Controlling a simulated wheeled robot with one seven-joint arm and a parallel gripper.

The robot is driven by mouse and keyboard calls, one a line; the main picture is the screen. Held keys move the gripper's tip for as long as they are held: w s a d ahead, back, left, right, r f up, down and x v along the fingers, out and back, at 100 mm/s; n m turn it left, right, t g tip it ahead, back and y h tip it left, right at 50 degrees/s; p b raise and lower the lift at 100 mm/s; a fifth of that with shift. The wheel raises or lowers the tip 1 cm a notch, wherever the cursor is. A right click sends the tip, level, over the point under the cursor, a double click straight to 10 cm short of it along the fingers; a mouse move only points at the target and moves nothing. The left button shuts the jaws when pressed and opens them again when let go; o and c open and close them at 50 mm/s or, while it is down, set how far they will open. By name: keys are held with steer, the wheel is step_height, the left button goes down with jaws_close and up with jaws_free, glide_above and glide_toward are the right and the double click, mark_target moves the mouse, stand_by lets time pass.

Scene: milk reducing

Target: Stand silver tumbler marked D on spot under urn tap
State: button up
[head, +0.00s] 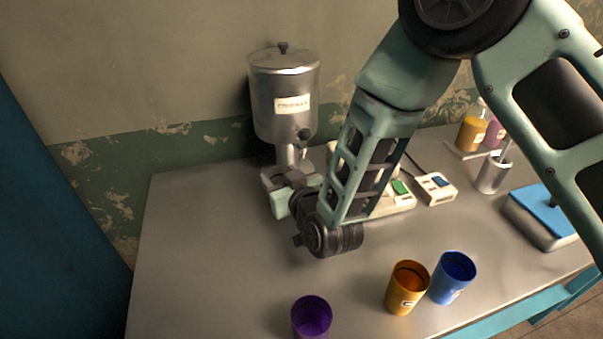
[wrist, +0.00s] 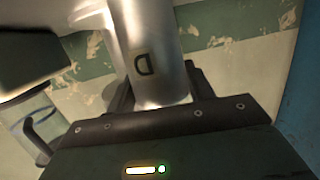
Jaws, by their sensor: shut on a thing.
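The silver urn (head: 283,95) with a paper label stands at the back of the table, its tap (head: 303,134) low on its right front. My gripper (head: 291,172) is at the urn's foot, below the tap, and is shut on the silver tumbler. In the wrist view the tumbler (wrist: 155,75) shows a dark letter D and sits between the fingers (wrist: 160,100). In the head view only a silver part of it (head: 289,155) seems to show above the fingers. The spot under the tap is hidden by my gripper and arm, and I cannot tell whether the tumbler touches it.
Purple (head: 311,318), orange (head: 407,287) and blue (head: 454,277) cups stand at the table's front. White switch boxes (head: 436,188) lie right of my arm. A silver holder (head: 493,175) and a blue-topped scale (head: 545,215) are further right. The table's left part is clear.

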steer(key=d, duration=0.2)
steer(key=w+d+p, duration=0.1)
steer(key=d, duration=0.1)
steer(key=shift+w+d+f, duration=0.2)
steer(key=shift+d, duration=0.05)
steer(key=shift+f+p, duration=0.3)
steer(key=shift+f, duration=0.25)
steer(key=shift+f, duration=0.2)
steer(key=o, duration=1)
steer(key=shift+r, duration=0.1)
steer(key=shift+o, duration=0.2)
